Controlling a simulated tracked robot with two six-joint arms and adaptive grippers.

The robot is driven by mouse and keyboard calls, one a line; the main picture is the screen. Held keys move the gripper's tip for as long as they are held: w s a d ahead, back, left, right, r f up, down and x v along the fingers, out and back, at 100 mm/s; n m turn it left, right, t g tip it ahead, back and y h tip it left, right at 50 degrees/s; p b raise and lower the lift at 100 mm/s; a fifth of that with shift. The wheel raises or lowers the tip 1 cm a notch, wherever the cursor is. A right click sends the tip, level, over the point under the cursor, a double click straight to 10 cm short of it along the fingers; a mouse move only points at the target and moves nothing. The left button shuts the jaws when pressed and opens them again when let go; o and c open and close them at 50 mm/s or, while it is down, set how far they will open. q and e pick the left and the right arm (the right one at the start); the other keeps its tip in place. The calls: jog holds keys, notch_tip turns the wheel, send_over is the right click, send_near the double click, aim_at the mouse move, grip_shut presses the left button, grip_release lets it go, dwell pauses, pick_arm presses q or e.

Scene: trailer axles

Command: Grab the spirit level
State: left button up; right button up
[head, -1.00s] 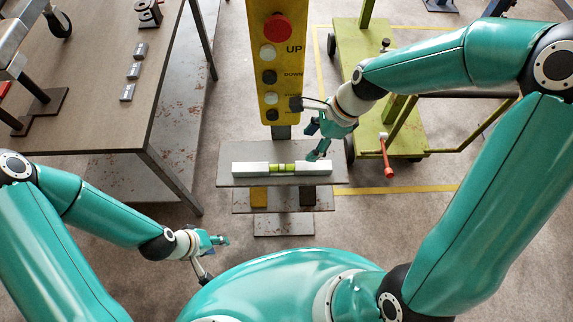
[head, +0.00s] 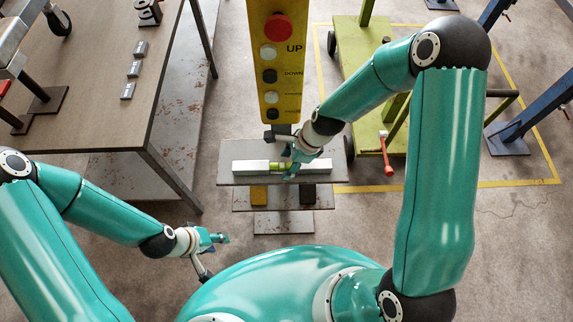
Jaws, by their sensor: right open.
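The spirit level (head: 250,166) is a silver bar with a yellow-green vial at its middle. It lies flat on the grey metal shelf (head: 228,180) below the yellow control panel. My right gripper (head: 287,168) is open at the level's middle, over the right part of the vial, and hides part of it. I cannot tell whether its fingers touch the level. My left gripper (head: 222,240) is low at the left, away from the shelf; whether its fingers are open or shut is too small to tell.
The yellow control panel (head: 277,95) with a red button and several smaller buttons stands just behind the shelf. A brown table (head: 95,100) with small grey blocks is at the left. A green trolley (head: 350,60) with a red-handled lever (head: 388,160) stands at the right.

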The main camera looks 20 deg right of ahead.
jog(key=shift+x, duration=0.85)
jog(key=shift+c, duration=0.3)
grip_shut()
jog(key=shift+r, duration=0.1)
